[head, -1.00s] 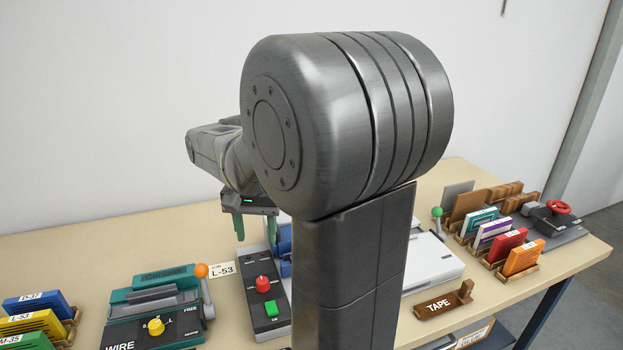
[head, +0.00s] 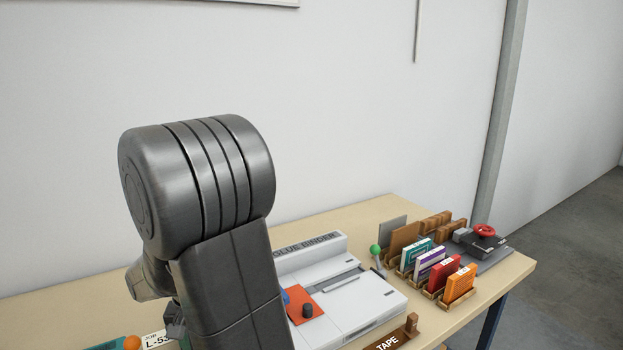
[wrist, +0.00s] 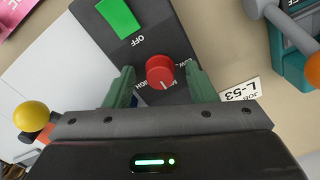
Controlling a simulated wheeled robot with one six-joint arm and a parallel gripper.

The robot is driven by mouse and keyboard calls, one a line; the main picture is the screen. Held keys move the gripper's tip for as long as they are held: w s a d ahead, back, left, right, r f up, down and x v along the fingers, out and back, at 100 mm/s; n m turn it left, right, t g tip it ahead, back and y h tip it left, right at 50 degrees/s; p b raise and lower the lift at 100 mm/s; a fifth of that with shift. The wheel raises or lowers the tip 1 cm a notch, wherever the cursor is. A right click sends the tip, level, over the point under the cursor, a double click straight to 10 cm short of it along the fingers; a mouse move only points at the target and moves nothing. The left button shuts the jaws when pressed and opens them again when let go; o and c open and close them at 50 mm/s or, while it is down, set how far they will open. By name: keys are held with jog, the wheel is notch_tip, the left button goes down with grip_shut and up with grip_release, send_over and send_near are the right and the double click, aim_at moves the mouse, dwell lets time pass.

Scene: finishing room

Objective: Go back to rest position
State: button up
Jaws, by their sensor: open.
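My gripper (wrist: 160,72) is open in the wrist view, with one green finger on each side of a red knob (wrist: 160,70). I cannot tell how far the fingertips are above it, and I see nothing held. The knob sits on a dark control box (wrist: 150,40) with a green switch (wrist: 119,17) marked OFF. In the head view my arm's large grey link stands at the left and hides most of my gripper and this box.
A white glue binder (head: 375,300) stands right of my arm. Racks of coloured blocks (head: 437,272) and a red-handled device (head: 485,232) are at the table's right end. A tape holder (head: 411,325) is in front. A teal machine (wrist: 292,60) is beside the control box.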

jog(key=shift+r, duration=0.1)
dwell(0.3)
notch_tip(320, 180, up, 14)
notch_tip(320, 180, down, 14)
jog(key=shift+r, duration=0.1)
jog(key=shift+f, duration=0.2)
jog(key=n, duration=0.6)
jog(key=shift+n, duration=0.3)
jog(key=n+b, duration=0.1)
jog(key=n, duration=0.5)
jog(key=shift+n, duration=0.4)
jog(key=shift+r+n, duration=0.3)
jog(key=shift+r, duration=2.6)
